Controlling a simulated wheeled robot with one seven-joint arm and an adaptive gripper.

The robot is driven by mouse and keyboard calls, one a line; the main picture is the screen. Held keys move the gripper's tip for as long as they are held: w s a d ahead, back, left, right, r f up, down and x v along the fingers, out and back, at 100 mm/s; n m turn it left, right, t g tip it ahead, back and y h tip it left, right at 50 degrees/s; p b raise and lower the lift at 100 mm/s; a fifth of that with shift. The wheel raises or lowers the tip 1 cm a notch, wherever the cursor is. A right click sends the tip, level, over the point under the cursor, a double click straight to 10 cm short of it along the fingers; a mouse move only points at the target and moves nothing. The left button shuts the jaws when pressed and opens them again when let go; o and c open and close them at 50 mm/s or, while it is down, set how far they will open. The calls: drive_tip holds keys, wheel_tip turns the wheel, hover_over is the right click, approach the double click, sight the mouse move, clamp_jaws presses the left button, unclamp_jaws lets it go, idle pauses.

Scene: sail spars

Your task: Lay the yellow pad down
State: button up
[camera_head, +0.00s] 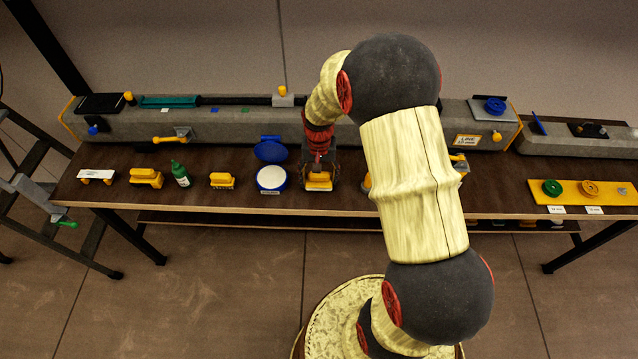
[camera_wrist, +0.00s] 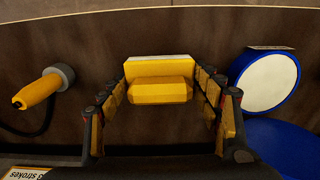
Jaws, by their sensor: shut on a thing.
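The yellow pad (camera_head: 318,184) is in my gripper (camera_head: 318,172) at the bench top, right of the round blue tub. In the wrist view the yellow pad (camera_wrist: 160,91) sits between the two fingers of my gripper (camera_wrist: 160,85), its pale underside strip facing the top of the picture. The fingers are closed on its two ends. The pad looks level and close to the bench top (camera_head: 340,203); whether it touches cannot be told.
A blue tub with a white face (camera_head: 271,178) and its blue lid (camera_head: 270,151) are close on the left. A yellow-handled tool (camera_wrist: 40,89) lies on the other side. Other yellow blocks (camera_head: 146,177) and a green bottle (camera_head: 180,174) stand farther left. A grey beam (camera_head: 230,125) runs behind.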

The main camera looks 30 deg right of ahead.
drive_tip(key=shift+f, duration=0.9)
drive_tip(key=shift+f, duration=0.2)
drive_tip(key=o, duration=1.1)
drive_tip(key=shift+r, duration=0.1)
wheel_tip(320, 180, up, 12)
drive_tip(key=p, duration=0.3)
drive_tip(key=shift+s+a+r+p, duration=0.1)
drive_tip(key=shift+r+p, duration=0.1)
drive_tip(key=shift+p, duration=0.15)
drive_tip(key=s+a+r+n+t, duration=0.2)
drive_tip(key=s+a+r, duration=0.4)
drive_tip(key=r, duration=0.5)
drive_tip(key=s+a+r+n+t, duration=0.25)
drive_tip(key=s+a+r, duration=0.3)
drive_tip(key=r, duration=0.55)
drive_tip(key=s+a+r+n+t, duration=0.1)
drive_tip(key=s+a+n, duration=0.1)
drive_tip(key=s, duration=0.6)
drive_tip(key=shift+s+a+r, duration=0.25)
drive_tip(key=shift+a+r, duration=0.05)
drive_tip(key=shift+r, duration=0.1)
